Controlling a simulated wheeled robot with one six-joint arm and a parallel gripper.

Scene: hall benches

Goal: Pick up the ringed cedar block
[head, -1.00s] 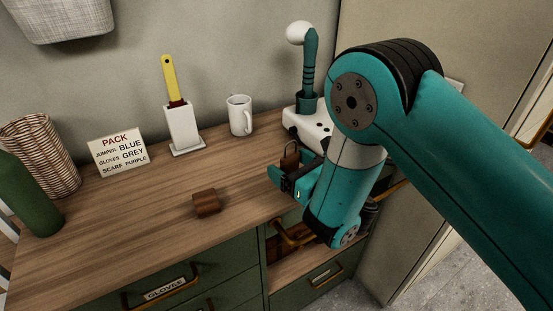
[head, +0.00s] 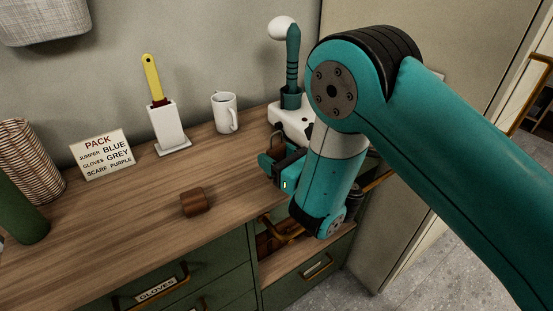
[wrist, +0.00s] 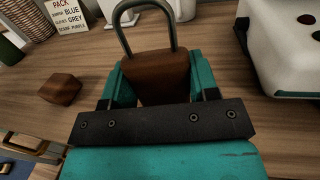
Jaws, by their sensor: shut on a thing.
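The ringed cedar block (wrist: 155,77) is reddish brown with a grey metal ring standing up from it. In the wrist view it sits between the two teal fingers of my gripper (wrist: 160,88), which is shut on it. In the head view my gripper (head: 277,165) is over the right part of the wooden top and mostly hides the block. I cannot tell how far the block is above the top. A second brown block without a ring (head: 193,202) lies on the top to the left, also in the wrist view (wrist: 61,88).
A white appliance (head: 290,118) stands close behind my gripper. A white mug (head: 224,112), a white holder with a yellow handle (head: 168,125), a PACK sign (head: 102,155) and a green bottle (head: 20,210) stand further left. A drawer (head: 280,238) below is open.

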